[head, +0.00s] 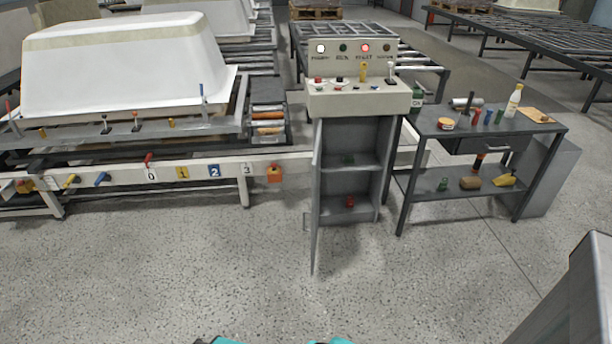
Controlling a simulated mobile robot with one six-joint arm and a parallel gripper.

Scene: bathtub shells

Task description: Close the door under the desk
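The cabinet (350,207) under the control desk (358,100) is grey and stands open. Its door (317,205) is hinged on the left and swung out toward me, seen almost edge-on. A small handle shows on the door's left side, low down. My gripper is not clearly seen; only teal parts of my own body show at the bottom edge.
A dark workbench (485,130) with tools and a drawer stands right of the cabinet. A white tub shell (125,65) rests on a conveyor frame at left, with a white rail (120,178) below. The speckled floor before the cabinet is clear. A grey block (585,290) is at lower right.

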